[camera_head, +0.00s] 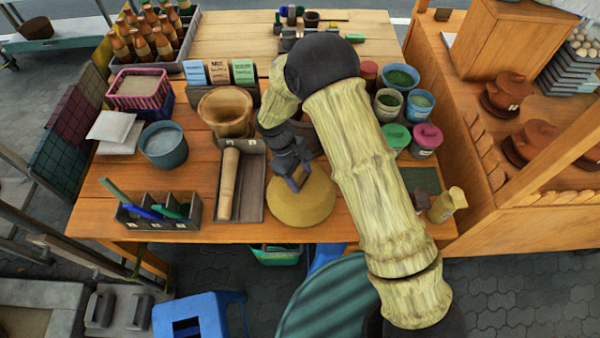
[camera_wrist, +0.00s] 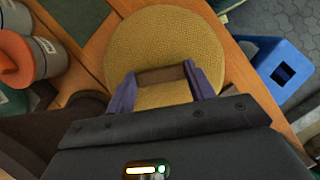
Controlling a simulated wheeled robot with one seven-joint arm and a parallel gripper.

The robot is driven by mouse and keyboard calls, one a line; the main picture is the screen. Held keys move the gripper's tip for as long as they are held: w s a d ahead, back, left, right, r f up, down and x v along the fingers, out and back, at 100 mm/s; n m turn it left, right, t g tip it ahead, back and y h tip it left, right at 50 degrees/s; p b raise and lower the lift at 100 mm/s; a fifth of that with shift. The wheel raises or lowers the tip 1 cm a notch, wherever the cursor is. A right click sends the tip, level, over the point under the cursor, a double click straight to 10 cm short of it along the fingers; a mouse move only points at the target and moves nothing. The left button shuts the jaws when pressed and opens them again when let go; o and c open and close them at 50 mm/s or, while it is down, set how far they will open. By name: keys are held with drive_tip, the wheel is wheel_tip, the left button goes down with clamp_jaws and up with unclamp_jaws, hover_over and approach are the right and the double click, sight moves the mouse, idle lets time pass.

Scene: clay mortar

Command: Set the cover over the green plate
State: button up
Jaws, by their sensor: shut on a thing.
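The cover is a round, yellow woven disc (camera_head: 305,208) near the front edge of the wooden table. It also shows in the wrist view (camera_wrist: 160,38), with a brown bar-like handle (camera_wrist: 162,76) on top. My gripper (camera_head: 293,182) is over the cover, and its two purple fingers in the wrist view (camera_wrist: 160,84) are shut on the handle. I cannot tell whether the cover rests on the table or is slightly raised. A flat dark green square (camera_head: 424,180) lies right of the cover. No round green plate is plainly visible; the cover and my arm hide part of the table.
A grey tray with a wooden pestle (camera_head: 229,185) is close left of the cover, with a wooden mortar (camera_head: 226,112) behind it. Lidded pots, including a pink-lidded one (camera_head: 427,137), stand to the right. A small yellow container (camera_head: 447,204) stands at the front right corner.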

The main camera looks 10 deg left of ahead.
drive_tip(key=shift+f+b, duration=0.3)
drive_tip(key=shift+f, duration=0.55)
drive_tip(key=o, duration=1.4)
drive_tip(key=shift+o, duration=0.2)
drive_tip(key=b+v, duration=0.2)
drive_tip(key=v, duration=1.5)
drive_tip(key=shift+r+b, duration=0.25)
drive_tip(key=shift+b, duration=0.05)
